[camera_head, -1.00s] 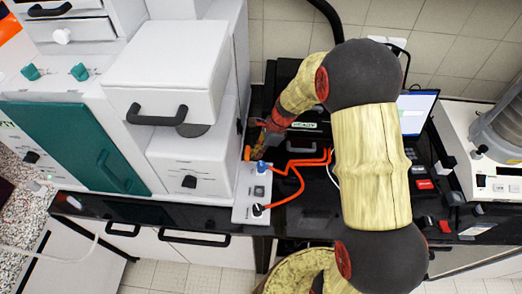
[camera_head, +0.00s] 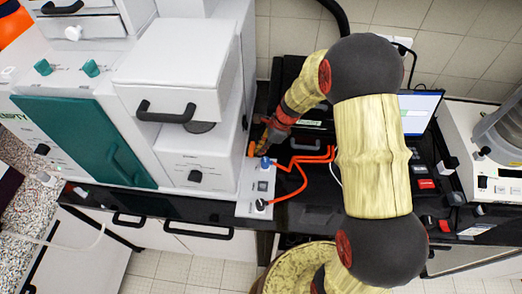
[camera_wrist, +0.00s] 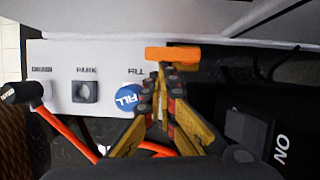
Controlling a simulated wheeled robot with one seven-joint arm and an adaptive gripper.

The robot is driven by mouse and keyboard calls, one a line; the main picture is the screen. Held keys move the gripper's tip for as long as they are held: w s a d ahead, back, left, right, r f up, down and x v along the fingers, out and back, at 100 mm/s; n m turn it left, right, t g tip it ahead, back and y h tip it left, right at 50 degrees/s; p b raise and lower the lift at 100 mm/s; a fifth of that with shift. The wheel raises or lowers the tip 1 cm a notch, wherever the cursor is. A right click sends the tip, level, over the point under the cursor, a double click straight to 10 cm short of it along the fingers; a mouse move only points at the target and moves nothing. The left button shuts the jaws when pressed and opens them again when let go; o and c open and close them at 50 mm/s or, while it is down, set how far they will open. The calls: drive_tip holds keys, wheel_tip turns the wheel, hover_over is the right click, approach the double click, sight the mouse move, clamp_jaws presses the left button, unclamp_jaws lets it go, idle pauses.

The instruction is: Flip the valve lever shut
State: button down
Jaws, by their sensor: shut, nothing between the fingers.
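The orange valve lever (camera_wrist: 185,54) lies crosswise in the wrist view, at the foot of the white machine. A small orange bit of it (camera_head: 252,149) shows in the head view. My gripper (camera_wrist: 165,70) is shut and empty, with its fingertips right at the lever's near side. I cannot tell whether they touch it. In the head view my gripper (camera_head: 262,148) is partly hidden by its own wrist. A white panel (camera_wrist: 62,58) marked DRAIN, PARK and FILL lies left of the fingers. A blue round FILL cap (camera_wrist: 127,98) sits close beside them.
Orange hoses (camera_head: 308,160) curve over the black bench right of the panel. A black hose fitting (camera_wrist: 22,92) sits at the DRAIN end. The white machine (camera_head: 205,155) rises close to the left of my gripper. A laptop (camera_head: 418,108) stands right of my arm.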

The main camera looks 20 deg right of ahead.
drive_tip(key=shift+w+d+r, duration=0.1)
drive_tip(key=shift+w+d, duration=0.1)
drive_tip(key=shift+w, duration=0.05)
drive_tip(key=p+v, duration=1.5)
drive_tip(key=v, duration=0.5)
drive_tip(key=shift+s+a, duration=0.2)
drive_tip(key=shift+s, duration=0.05)
drive_tip(key=s+a+r+n+t+h+b, duration=0.1)
drive_tip(key=s+a+n+b, duration=0.1)
drive_tip(key=s+n+b, duration=0.5)
drive_tip(key=s+a+r+n+t+h+b, duration=0.1)
drive_tip(key=s+r+n+b, duration=0.1)
drive_tip(key=s+n+b, duration=0.5)
drive_tip(key=s+a+r+n+t+h+b, duration=0.1)
drive_tip(key=s+a+n+t+h+b, duration=0.1)
drive_tip(key=s+n+b, duration=0.5)
drive_tip(key=s+b, duration=0.2)
drive_tip(key=s, duration=0.2)
drive_tip(key=shift+a+r, duration=0.3)
drive_tip(key=shift+r, duration=0.05)
